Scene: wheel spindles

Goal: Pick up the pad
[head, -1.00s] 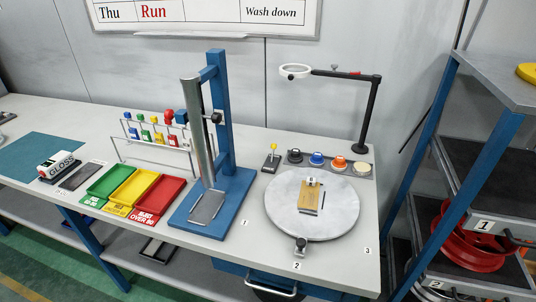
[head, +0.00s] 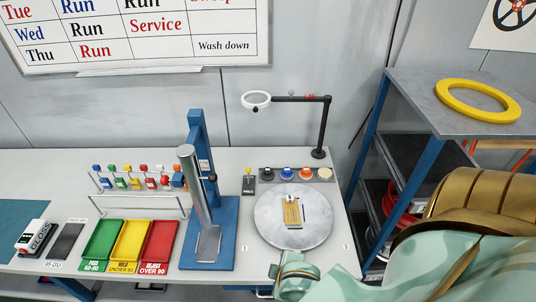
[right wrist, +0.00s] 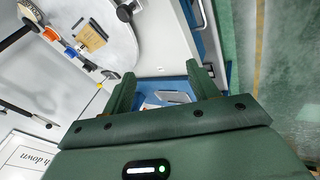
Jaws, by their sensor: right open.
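A tan rectangular block (head: 292,213) with a light fitting at its top lies on the pale round plate (head: 265,233); it also shows in the right wrist view (right wrist: 92,37). Behind the plate, a strip holds a black, a blue and an orange round piece and a flat cream disc (head: 325,174). Which of these is the pad I cannot tell for sure. My right gripper (head: 283,266) is open and empty at the plate's front edge, apart from the block. In the right wrist view its fingers (right wrist: 160,70) stand wide apart. My left gripper is out of view.
A blue stand (head: 222,215) with a metal cylinder rises left of the plate. A magnifier lamp (head: 318,153) stands behind. Green, yellow and red trays (head: 158,243) lie left. A shelf (head: 440,105) with a yellow ring is at the right.

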